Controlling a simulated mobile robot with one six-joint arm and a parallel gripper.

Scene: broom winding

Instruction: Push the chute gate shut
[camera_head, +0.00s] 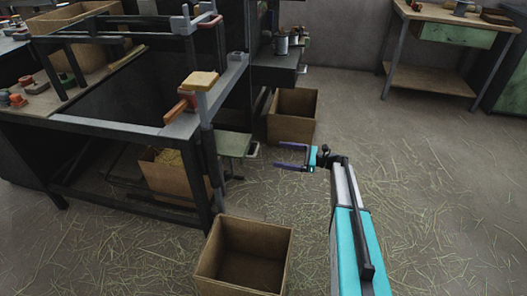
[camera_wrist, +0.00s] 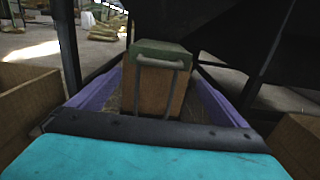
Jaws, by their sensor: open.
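The chute gate (camera_head: 233,144) is a grey-green plate jutting out to the right from the dark bench frame, with a pale metal handle (camera_head: 253,150) at its outer end. In the wrist view the gate (camera_wrist: 160,48) shows as a green edge straight ahead, with its U-shaped metal handle (camera_wrist: 158,63) hanging at the front. My gripper (camera_head: 277,156) is to the right of the gate with its purple fingers pointing left at it. The fingers are open and empty, and a gap shows between them and the handle. In the wrist view the fingers lie on either side of the gate.
An open cardboard box (camera_head: 293,117) stands behind my gripper and another (camera_head: 244,262) stands in front. A box of straw (camera_head: 172,172) sits under the bench frame (camera_head: 110,128). Straw-strewn floor (camera_head: 420,160) is free at right.

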